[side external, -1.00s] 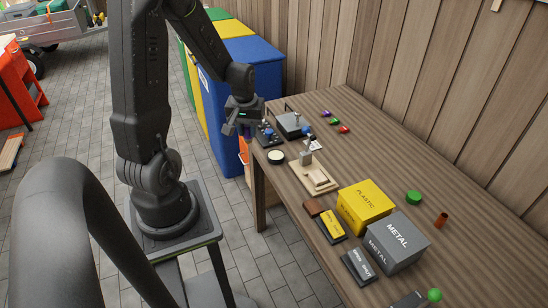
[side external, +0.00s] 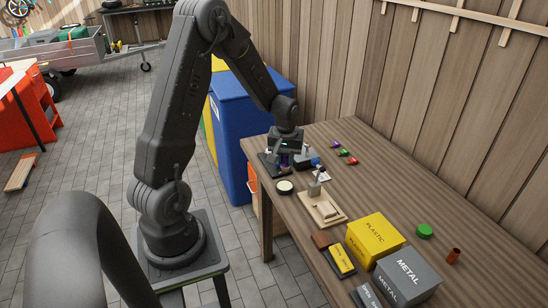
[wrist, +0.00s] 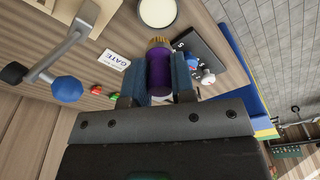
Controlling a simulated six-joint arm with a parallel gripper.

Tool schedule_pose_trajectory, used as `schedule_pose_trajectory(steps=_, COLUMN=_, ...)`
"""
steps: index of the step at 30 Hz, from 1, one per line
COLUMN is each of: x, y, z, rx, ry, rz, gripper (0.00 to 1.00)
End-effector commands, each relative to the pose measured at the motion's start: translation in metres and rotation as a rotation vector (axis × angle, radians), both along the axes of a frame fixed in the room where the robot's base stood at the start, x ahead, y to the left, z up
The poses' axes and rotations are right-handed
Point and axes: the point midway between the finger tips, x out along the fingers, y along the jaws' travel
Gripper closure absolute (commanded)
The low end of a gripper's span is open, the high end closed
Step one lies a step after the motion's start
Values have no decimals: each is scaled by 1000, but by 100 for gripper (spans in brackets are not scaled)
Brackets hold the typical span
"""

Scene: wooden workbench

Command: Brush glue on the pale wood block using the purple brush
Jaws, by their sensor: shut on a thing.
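My gripper (wrist: 158,88) is shut on the purple brush (wrist: 159,72), with its tan bristles (wrist: 158,41) pointing away from the palm. In the side external view my gripper (side external: 284,160) is over the far left end of the bench; the brush is small and partly hidden there. A round dish with a cream top (side external: 285,187) stands at the bench's left edge; it also shows in the wrist view (wrist: 157,12), just beyond the bristles and apart from them in the picture. The pale wood block (side external: 325,209) lies on a pale wooden base, nearer than my gripper, beside an upright grey part.
A dark panel with knobs (wrist: 205,50) lies close beside the brush. A lever with a blue knob (wrist: 66,89) and a GATE label (wrist: 114,60) are nearby. Yellow PLASTIC (side external: 374,238) and grey METAL (side external: 407,275) boxes stand nearer.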

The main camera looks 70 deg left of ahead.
Motion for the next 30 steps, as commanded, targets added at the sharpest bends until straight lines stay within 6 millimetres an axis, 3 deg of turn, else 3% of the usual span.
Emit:
schedule_pose_trajectory(steps=15, x=-1, y=0, z=-48, rx=0, ry=1, rz=-1, gripper=100)
schedule_pose_trajectory(steps=30, x=-1, y=0, z=-56, rx=0, ry=0, rz=0, gripper=100)
